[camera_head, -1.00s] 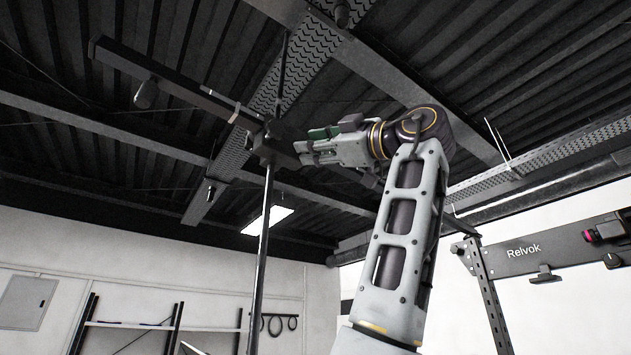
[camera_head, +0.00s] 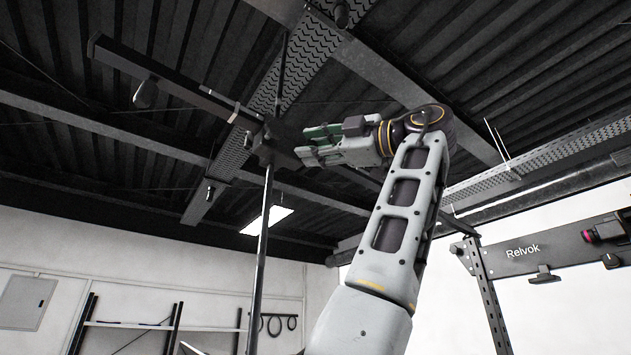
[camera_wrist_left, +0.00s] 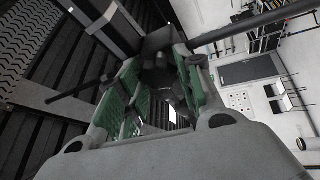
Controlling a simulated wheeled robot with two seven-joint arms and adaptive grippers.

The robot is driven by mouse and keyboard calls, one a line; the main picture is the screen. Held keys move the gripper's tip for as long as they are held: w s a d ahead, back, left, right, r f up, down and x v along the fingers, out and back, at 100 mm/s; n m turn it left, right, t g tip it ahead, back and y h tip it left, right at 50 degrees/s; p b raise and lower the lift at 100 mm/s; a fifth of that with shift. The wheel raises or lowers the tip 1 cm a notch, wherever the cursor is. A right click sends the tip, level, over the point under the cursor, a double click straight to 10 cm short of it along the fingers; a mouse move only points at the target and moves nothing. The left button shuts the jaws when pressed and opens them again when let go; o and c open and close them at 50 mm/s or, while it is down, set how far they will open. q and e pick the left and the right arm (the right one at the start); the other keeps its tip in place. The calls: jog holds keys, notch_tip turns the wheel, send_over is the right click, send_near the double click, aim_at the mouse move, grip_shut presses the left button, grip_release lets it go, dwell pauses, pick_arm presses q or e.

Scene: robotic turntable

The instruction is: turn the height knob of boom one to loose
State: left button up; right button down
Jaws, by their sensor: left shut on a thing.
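The boom (camera_head: 165,75) is a long dark bar slanting across the upper left of the head view. Its dark clamp (camera_head: 266,140) sits on a thin upright pole (camera_head: 262,235). My left gripper (camera_head: 308,147) reaches in at the right side of the clamp. In the left wrist view, the green-padded fingers of my left gripper (camera_wrist_left: 160,88) close around a dark knob (camera_wrist_left: 160,75) in front of the clamp. The knob is mostly hidden by the fingers in the head view, and its loose or tight setting cannot be read. My right gripper is not in view.
A dark counterweight-like piece (camera_head: 146,95) hangs under the boom's left part. A black frame marked Relvok (camera_head: 540,248) stands at the right. Shelving (camera_head: 125,325) is low at the left, near the wall. Open air surrounds the clamp below the ceiling beams.

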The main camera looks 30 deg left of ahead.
pick_arm(q)
jog(key=shift+n+g+h, duration=0.3)
jog(key=shift+n, duration=0.6)
jog(key=o, duration=1)
jog(key=shift+m+t+y, duration=0.3)
jog(key=shift+m+t, duration=0.15)
jog(key=shift+m, duration=0.75)
jog(key=shift+m+t+y, duration=0.3)
jog(key=shift+m+t, duration=0.15)
jog(key=shift+m, duration=0.75)
jog(key=shift+s+m+t+y, duration=0.15)
jog(key=shift+m+t, duration=0.75)
jog(key=shift+m, duration=0.8)
jog(key=shift+w+m+t+y, duration=0.15)
jog(key=shift+m+t, duration=0.75)
jog(key=shift+m, duration=0.8)
jog(key=shift+s+m+t+h, duration=0.1)
jog(key=shift+m+t+h, duration=0.1)
jog(key=shift+m+t, duration=1.05)
jog(key=shift+m+t+h, duration=0.2)
jog(key=shift+m+t, duration=0.45)
jog(key=shift+m, duration=1.2)
jog(key=shift+r+m+t+h, duration=0.1)
jog(key=shift+m+t+h, duration=0.55)
jog(key=shift+m, duration=0.9)
jog(key=shift+m+t+h, duration=0.25)
jog(key=shift+m+t, duration=0.7)
jog(key=shift+m, duration=0.6)
